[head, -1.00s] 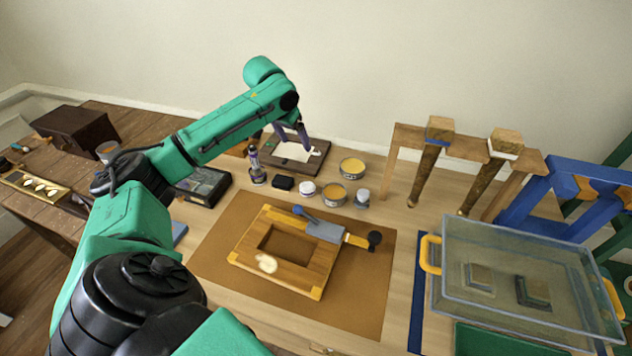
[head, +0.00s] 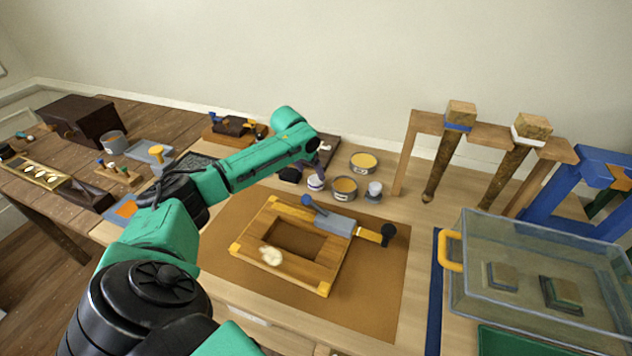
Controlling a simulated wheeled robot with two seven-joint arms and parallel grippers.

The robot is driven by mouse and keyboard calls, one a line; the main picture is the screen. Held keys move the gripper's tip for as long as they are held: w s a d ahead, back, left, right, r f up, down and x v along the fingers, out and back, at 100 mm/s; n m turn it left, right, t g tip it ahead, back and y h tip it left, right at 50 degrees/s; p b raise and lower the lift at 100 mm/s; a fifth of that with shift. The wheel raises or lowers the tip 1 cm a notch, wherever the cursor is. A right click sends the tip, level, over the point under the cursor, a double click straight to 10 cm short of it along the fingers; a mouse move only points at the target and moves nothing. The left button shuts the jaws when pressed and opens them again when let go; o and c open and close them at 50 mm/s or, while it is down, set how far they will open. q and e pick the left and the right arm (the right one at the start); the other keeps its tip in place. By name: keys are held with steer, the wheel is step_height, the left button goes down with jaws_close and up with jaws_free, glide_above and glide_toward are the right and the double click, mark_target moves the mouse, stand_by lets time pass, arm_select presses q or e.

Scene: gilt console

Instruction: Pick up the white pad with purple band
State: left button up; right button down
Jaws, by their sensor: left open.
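The small round white pad (head: 315,184) stands on the table behind the wooden frame, and a darker purplish band shows around it. My left gripper (head: 314,172) reaches in from the left, with its open fingers just above and behind the pad. Whether the fingers touch or straddle the pad is too small to tell. My right gripper is not in view.
A tin with yellow contents (head: 344,190) and a grey-white knobbed piece (head: 374,192) stand close right of the pad. A black block (head: 290,174) sits at its left. The wooden frame (head: 330,262), with a blue-handled tool, lies in front on a brown mat (head: 375,300).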

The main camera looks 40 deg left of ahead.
mark_target(315, 179)
arm_select(q)
steer(key=x, duration=0.6)
steer(key=shift+w+d+r+p, duration=0.1)
steer(key=shift+w+p, duration=0.05)
steer(key=shift+p, duration=0.2)
steer(key=c, duration=1.1)
step_height(315, 179, up, 20)
steer(key=b, duration=0.1)
steer(key=shift+b, duration=0.4)
